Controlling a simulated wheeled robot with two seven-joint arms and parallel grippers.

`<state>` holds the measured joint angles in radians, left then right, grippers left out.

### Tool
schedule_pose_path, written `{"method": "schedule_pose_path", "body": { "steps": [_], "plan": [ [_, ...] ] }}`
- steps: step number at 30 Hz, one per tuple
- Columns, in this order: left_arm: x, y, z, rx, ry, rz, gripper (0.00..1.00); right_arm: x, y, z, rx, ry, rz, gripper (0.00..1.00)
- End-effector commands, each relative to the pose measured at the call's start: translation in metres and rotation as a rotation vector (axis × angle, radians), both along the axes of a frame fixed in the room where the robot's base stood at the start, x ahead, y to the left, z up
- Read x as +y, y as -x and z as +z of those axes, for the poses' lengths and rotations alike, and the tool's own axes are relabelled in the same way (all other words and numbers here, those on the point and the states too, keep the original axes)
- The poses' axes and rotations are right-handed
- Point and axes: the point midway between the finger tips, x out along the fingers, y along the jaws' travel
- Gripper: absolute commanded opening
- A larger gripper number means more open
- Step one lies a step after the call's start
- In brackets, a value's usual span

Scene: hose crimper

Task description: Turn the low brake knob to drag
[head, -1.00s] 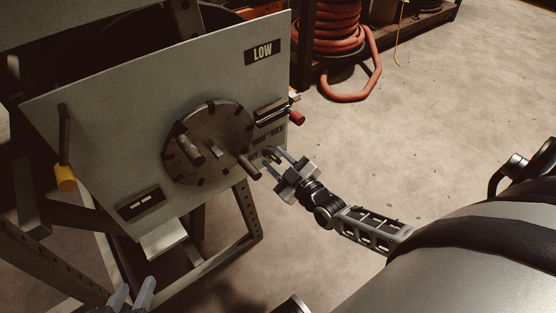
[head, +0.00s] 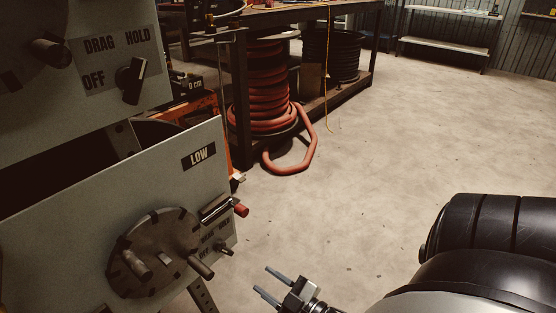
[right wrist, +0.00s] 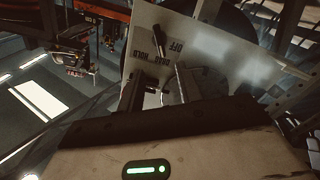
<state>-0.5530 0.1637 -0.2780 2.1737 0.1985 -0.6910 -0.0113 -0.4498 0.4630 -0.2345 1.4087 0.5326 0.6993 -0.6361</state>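The low brake knob (head: 224,248) is a small dark handle at the lower right of the grey panel marked LOW (head: 198,156). Its OFF, DRAG and HOLD lettering is beside it, small and dim. My left gripper is out of view.
A round plate with pegs (head: 153,253) and a red-tipped lever (head: 240,210) stick out beside the knob. An upper panel carries a similar knob (head: 131,80). A red hose coil (head: 266,95) stands behind. The floor to the right is clear.

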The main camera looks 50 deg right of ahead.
Motion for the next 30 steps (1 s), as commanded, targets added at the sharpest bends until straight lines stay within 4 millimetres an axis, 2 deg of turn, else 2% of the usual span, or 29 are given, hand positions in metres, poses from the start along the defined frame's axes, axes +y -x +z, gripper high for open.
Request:
{"method": "schedule_pose_path", "body": {
  "steps": [3,7,26,28,30],
  "plan": [
    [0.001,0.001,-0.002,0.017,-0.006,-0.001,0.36,-0.002,0.016,0.000,0.001,-0.002,-0.002,0.35],
    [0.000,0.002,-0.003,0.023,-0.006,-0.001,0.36,-0.002,0.024,0.000,0.000,-0.002,-0.001,0.35],
    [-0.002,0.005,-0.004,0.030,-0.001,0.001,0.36,-0.002,0.025,0.001,-0.001,-0.001,0.000,0.35],
    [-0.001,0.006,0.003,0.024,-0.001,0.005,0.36,-0.002,0.025,0.008,-0.001,-0.001,0.000,0.35],
    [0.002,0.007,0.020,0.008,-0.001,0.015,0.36,-0.002,0.025,0.022,-0.001,-0.001,0.000,0.35]
  ]
}}
